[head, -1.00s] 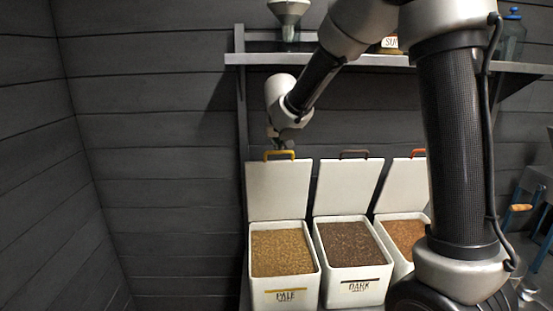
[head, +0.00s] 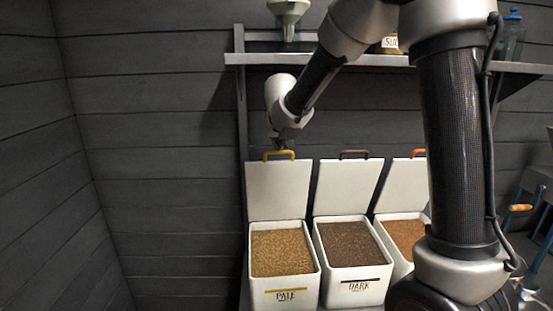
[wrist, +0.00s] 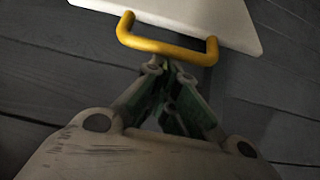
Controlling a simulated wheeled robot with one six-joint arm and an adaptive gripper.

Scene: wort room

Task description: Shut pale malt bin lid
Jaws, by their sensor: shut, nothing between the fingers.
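The pale malt bin (head: 284,289) is a white box labelled PALE, full of light tan grain. Its white lid (head: 278,190) stands open and upright at the back of the bin. A yellow handle (head: 279,155) sits on the lid's top edge and also shows large in the wrist view (wrist: 165,47). My gripper (wrist: 172,72) is shut and empty, its fingertips close to the handle's bar. In the head view my gripper (head: 281,146) is at or just behind the handle, partly hidden by it. I cannot tell whether they touch.
The dark malt bin (head: 357,287) stands to the right with its lid open. Another open bin (head: 403,236) with reddish grain is partly hidden by my arm. A shelf (head: 300,59) with a funnel (head: 288,14) runs above. The left wall side is free.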

